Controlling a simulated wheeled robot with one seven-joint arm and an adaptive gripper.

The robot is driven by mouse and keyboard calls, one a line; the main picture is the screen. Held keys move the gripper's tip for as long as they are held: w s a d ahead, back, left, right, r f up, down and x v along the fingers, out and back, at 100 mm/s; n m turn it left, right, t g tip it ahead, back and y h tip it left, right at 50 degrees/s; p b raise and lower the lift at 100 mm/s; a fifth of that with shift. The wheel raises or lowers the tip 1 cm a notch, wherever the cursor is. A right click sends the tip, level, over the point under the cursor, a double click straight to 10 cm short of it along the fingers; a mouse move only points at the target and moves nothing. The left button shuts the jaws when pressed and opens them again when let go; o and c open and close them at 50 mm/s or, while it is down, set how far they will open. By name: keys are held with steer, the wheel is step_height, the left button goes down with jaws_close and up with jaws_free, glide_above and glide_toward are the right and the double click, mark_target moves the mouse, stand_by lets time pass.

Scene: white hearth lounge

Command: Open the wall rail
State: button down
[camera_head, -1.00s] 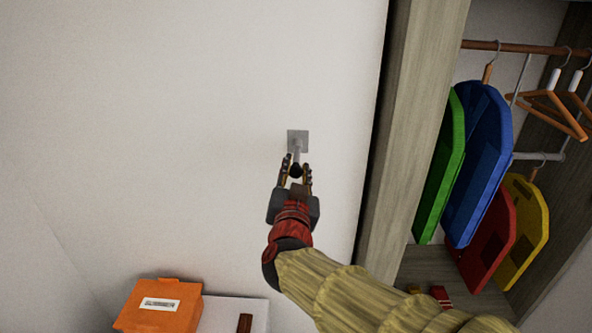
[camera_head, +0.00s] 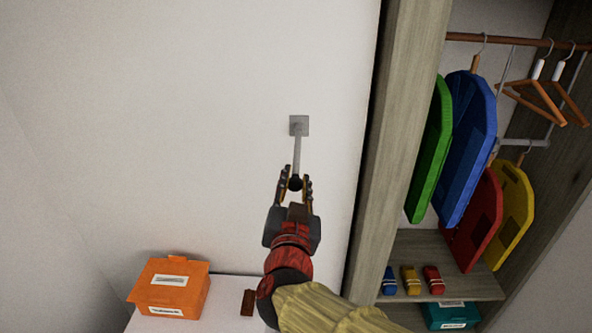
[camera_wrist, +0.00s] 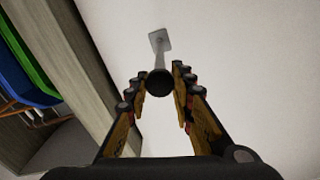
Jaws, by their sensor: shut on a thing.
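The wall rail is a grey rod (camera_head: 297,155) that stands out from a square grey plate (camera_head: 299,125) on the white wall, with a dark round knob (camera_head: 295,183) at its near end. My gripper (camera_head: 295,180) is shut on the knob, one finger on each side. In the wrist view the knob (camera_wrist: 159,82) lies between the tips of my gripper (camera_wrist: 158,84), and the rod runs back to the plate (camera_wrist: 160,40). Exact finger contact is hard to see.
A wooden wardrobe (camera_head: 395,150) stands close on the right, holding hanging coloured boards, hangers and small blocks. An orange box (camera_head: 170,287) and a brown piece (camera_head: 249,302) lie on a white surface at lower left. The wall left of the rod is clear.

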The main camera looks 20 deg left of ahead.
steer(key=shift+v, duration=1.1)
steer(key=c, duration=1.5)
jaws_free()
steer(key=v, duration=1.2)
steer(key=shift+a+f, duration=0.1)
steer(key=shift+a, duration=0.05)
